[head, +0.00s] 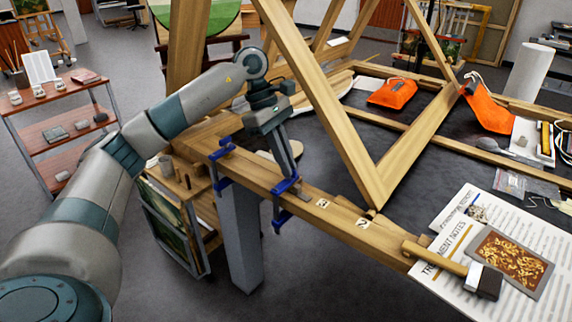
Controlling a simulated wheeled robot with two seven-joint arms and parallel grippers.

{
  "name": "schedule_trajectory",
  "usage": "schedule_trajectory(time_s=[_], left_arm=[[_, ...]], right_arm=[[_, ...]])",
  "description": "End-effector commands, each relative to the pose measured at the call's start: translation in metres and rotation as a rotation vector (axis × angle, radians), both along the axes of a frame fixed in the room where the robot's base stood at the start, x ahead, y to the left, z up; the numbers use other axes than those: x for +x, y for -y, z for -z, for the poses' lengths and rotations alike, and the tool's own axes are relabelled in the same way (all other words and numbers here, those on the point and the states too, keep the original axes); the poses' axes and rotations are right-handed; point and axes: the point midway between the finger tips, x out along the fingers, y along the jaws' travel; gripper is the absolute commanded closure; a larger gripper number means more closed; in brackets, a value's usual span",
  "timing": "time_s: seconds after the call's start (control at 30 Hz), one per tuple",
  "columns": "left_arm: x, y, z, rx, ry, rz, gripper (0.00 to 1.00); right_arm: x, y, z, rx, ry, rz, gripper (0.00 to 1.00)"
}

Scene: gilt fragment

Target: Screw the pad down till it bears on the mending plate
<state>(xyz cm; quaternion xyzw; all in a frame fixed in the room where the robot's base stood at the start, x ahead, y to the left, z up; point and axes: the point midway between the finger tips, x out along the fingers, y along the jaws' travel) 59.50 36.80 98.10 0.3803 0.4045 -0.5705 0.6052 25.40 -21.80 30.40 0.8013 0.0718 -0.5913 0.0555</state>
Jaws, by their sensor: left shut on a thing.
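My left gripper (291,180) reaches down over the wooden beam (322,211) and is shut on the upper part of a blue clamp (279,205) at the beam's edge. Its fingers hide part of that clamp. The clamp's lower part hangs below the beam. I cannot make out its pad, or whether the pad touches anything. Two small pale pieces with dark marks, one (324,203) and another (362,223), lie on the beam to the right. I cannot tell whether either is the mending plate. My right gripper is not in view.
A second blue clamp (220,165) sits on the beam to the left. A mallet (455,265) lies at the beam's right end, beside papers and a picture of gilt fragments (511,260). Slanted wooden bars (325,95) rise close to the right of my gripper. Orange cloths (392,93) lie behind.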

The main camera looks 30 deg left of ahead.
Motion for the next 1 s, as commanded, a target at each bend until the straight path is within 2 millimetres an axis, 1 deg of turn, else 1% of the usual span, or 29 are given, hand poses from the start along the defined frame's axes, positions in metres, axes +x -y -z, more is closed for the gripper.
schedule_trajectory(time_s=[0.2,0.4,0.53,0.67,0.9,1.0], left_arm=[[0.003,0.0,-0.001,-0.001,0.005,0.182,1.0],[0.004,0.0,-0.002,-0.001,0.006,0.304,1.0],[0.004,0.0,-0.002,-0.001,0.006,0.348,1.0],[0.004,0.0,-0.002,0.0,0.005,0.372,1.0],[0.004,0.0,-0.002,0.001,0.005,0.38,1.0],[0.004,0.0,-0.002,0.001,0.005,0.38,1.0]], right_arm=[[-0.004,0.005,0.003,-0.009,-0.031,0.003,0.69],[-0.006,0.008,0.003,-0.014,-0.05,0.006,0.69],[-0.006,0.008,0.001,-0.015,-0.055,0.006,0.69],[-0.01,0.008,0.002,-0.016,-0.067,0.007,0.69],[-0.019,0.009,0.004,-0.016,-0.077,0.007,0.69],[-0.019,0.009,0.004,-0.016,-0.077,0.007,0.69]])
